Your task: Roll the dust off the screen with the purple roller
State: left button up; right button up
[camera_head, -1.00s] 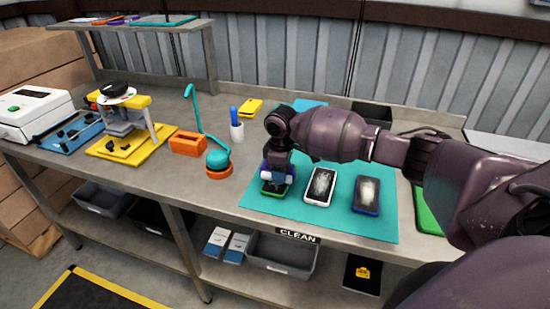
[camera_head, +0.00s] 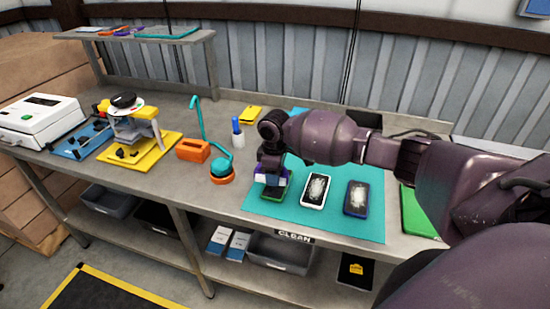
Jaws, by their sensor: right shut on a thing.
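My right gripper (camera_head: 270,168) points down at the left part of the teal mat (camera_head: 325,225). It is shut on the purple roller (camera_head: 286,172), which the fingers partly hide. The roller is over a green-edged phone (camera_head: 272,196); I cannot tell whether it touches the screen. The gripper and roller cover much of that screen, so any dust there is hidden. To the right lie a white-edged phone (camera_head: 314,188) and a dark blue-edged phone (camera_head: 356,198), both with pale dust on their dark screens. My left gripper is not in view.
An orange-based teal lamp (camera_head: 222,170), an orange block-like holder (camera_head: 192,151) and a white cup (camera_head: 238,140) with a blue item stand left of the mat. A yellow stand (camera_head: 140,150) is further left. A green panel (camera_head: 420,212) lies to the right.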

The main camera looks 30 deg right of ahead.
jog(key=shift+w+r, duration=0.1)
jog(key=shift+r, duration=1.05)
jog(key=shift+s+r, duration=0.2)
jog(key=shift+r, duration=0.1)
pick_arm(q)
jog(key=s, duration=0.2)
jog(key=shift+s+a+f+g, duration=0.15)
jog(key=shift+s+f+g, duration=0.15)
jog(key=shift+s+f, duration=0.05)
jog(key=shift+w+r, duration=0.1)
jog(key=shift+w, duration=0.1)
pick_arm(e)
jog(key=shift+w, duration=0.1)
